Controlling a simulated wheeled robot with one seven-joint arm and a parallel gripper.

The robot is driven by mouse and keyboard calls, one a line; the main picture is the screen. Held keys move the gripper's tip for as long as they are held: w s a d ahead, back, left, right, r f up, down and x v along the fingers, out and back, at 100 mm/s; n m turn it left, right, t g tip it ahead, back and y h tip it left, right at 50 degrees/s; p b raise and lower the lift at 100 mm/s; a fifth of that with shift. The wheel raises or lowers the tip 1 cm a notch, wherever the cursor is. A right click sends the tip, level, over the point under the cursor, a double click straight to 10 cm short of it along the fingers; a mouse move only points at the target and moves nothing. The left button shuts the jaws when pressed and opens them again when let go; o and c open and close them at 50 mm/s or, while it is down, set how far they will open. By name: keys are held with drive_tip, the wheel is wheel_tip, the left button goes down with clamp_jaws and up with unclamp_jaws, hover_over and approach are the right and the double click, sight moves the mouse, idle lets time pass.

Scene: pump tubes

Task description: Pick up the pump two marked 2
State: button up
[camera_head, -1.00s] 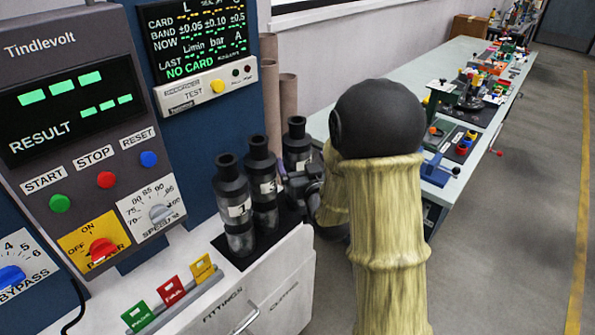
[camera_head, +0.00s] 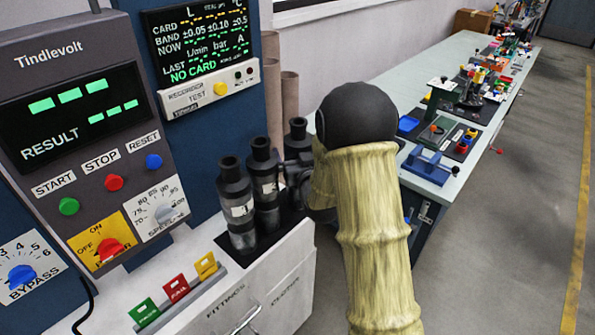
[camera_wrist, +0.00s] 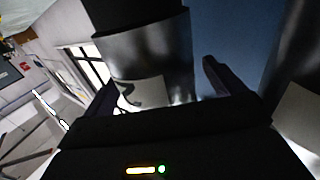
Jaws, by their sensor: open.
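Three dark pump tubes stand upright in a row on a black base. The front one (camera_head: 236,202), marked 1, and the middle one (camera_head: 264,182), marked 3, are clear of my gripper. The rear one (camera_head: 298,127) shows only its top; my gripper (camera_head: 297,172) hides its lower part and label. In the wrist view a dark pump (camera_wrist: 150,52) with a white label stands between the two fingers of my open gripper (camera_wrist: 160,85). Its digit is partly covered, but its curve fits a 2. I cannot tell whether either finger touches it.
The test console (camera_head: 80,120) with buttons and dials stands at left. Red, green and yellow cards (camera_head: 177,288) stand in a rack on the front cabinet. Brown tubes (camera_head: 288,95) stand behind the pumps. A long bench (camera_head: 440,62) with small parts is at right.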

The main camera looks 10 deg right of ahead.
sight(298, 121)
clamp_jaws()
drive_tip(key=shift+w+d+r, duration=0.1)
drive_tip(key=shift+w+r, duration=0.1)
drive_tip(key=shift+r, duration=0.1)
drive_tip(key=shift+s+r, duration=0.1)
drive_tip(key=shift+r, duration=4.95)
